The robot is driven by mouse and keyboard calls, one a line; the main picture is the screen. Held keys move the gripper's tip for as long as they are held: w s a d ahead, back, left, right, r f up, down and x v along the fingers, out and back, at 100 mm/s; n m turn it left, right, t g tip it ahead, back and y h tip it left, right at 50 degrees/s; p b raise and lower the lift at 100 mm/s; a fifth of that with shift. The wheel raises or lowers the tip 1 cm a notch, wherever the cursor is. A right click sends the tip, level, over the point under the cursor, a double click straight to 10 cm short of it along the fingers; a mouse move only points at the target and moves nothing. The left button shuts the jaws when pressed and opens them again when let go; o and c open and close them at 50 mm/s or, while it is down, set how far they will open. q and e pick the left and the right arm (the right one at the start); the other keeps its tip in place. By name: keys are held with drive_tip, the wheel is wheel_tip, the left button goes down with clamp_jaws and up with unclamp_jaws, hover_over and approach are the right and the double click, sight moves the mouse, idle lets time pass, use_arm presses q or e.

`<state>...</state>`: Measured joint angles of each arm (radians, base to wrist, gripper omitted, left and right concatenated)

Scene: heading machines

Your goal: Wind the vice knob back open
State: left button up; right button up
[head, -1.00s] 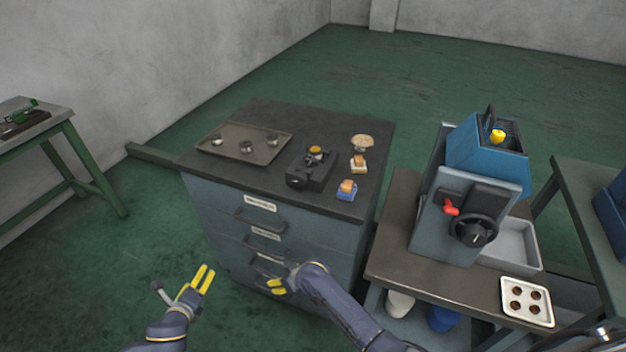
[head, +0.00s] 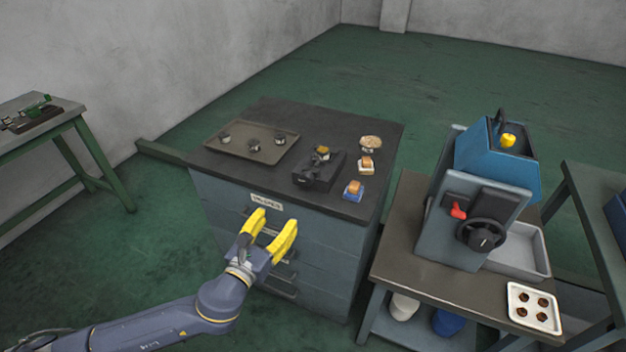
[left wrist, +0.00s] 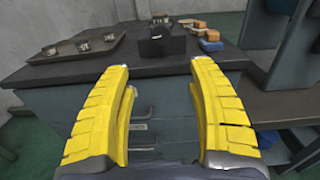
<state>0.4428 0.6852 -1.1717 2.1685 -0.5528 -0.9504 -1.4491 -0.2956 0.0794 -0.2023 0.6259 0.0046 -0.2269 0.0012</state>
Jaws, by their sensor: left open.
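The small black vice (head: 319,172) stands on the dark top of the drawer cabinet, with a brass-coloured piece (head: 323,152) at its upper end. A dark round knob shape (head: 303,180) shows at its near left end. The vice also shows in the left wrist view (left wrist: 162,42), at the top, beyond the fingertips. My left gripper (head: 272,220) has yellow fingers and is open and empty in front of the cabinet's drawers, below and left of the vice. In the left wrist view its fingers (left wrist: 159,72) stand wide apart. My right gripper is not in view.
A tray (head: 237,154) with dark round parts lies left of the vice. Wooden-topped blocks (head: 354,188) and a round brush-like item (head: 371,142) lie right of it. A blue machine (head: 480,190) with a handwheel stands on the right bench. Drawer handles (head: 281,291) project from the cabinet front.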

sight(305, 182)
use_arm(q)
drive_tip(key=x, duration=1.7)
drive_tip(key=shift+w+d, duration=0.1)
drive_tip(key=shift+d, duration=0.2)
drive_tip(key=shift+c, duration=0.5)
clamp_jaws()
